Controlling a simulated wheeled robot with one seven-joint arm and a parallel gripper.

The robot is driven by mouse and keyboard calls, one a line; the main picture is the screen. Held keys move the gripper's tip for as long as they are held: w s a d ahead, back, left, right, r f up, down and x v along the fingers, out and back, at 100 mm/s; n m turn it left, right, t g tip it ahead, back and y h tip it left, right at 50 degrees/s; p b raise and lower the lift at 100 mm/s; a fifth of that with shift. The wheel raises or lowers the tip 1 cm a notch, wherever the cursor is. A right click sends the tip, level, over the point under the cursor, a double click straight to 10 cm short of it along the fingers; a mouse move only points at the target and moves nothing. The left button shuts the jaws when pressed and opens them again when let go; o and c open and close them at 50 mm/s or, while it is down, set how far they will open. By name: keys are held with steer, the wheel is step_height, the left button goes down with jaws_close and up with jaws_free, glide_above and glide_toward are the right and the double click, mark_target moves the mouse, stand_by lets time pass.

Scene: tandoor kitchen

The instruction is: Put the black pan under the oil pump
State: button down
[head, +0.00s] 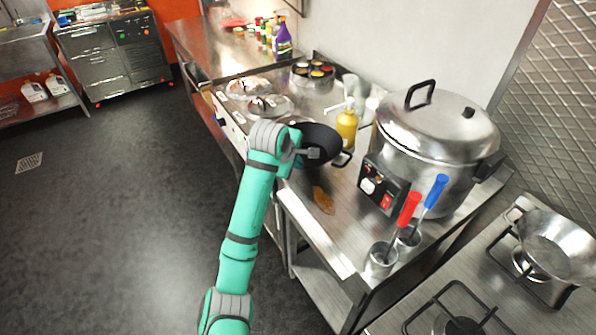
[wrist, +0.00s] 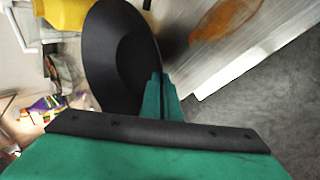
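The black pan (head: 322,138) is at the left edge of the counter, in front of the oil pump. It also shows large in the wrist view (wrist: 105,55), its round inside turned partly to the camera. My gripper (head: 300,152) is at the pan's near left side. In the wrist view its green fingers (wrist: 162,95) are close together at the pan's edge and appear shut on it; the exact grip point is hidden. The oil pump (head: 347,128), a yellow bottle with a white pump head, stands just behind and right of the pan. Its yellow body shows in the wrist view (wrist: 62,13).
An orange-brown puddle (head: 323,199) lies on the steel counter in front of the pan. A large lidded pot (head: 430,135) stands right of the pump. Steel cups (head: 381,260) with red- and blue-handled tools stand near the front. Round lids (head: 268,105) lie behind left.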

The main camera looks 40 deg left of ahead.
step_height(320, 180, down, 3)
steer(key=shift+s+a+r, duration=0.1)
steer(key=shift+a, duration=0.05)
steer(key=shift+f, duration=0.25)
steer(key=shift+f, duration=0.1)
steer(key=c, duration=2)
jaws_free()
